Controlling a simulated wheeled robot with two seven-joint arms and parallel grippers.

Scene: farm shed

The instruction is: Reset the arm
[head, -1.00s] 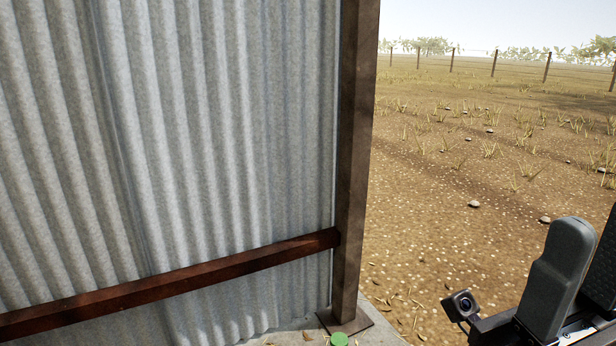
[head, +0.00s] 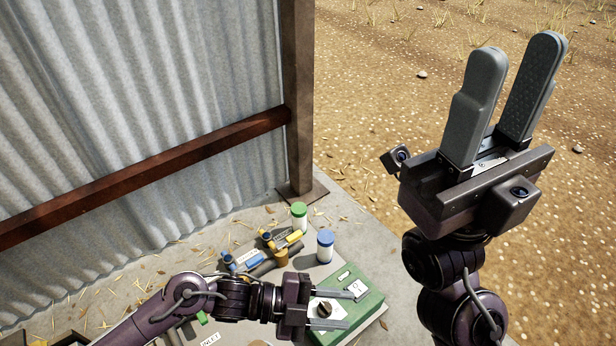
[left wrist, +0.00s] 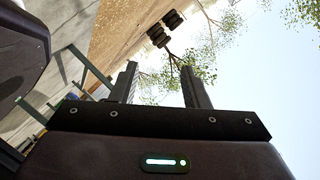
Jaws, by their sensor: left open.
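My left gripper (head: 356,308) comes in low from the left, its fingers pointing right and apart with nothing seen held between them. It overlaps a green box (head: 372,306) with a pale panel and a dark knob; the height between them is unclear. In the left wrist view its two dark fingers (left wrist: 160,88) stand apart against trees, ground and sky, the picture turned on its side. My right gripper (head: 518,46) stands upright at the right, its grey fingers apart and empty, over the dirt ground.
A green-capped bottle (head: 299,217) and a blue-capped bottle (head: 325,246) stand behind the box. Several fittings with blue and yellow parts (head: 268,252) lie beside them. A corrugated wall (head: 120,110), brown rail (head: 150,172) and post (head: 298,100) bound the left and back.

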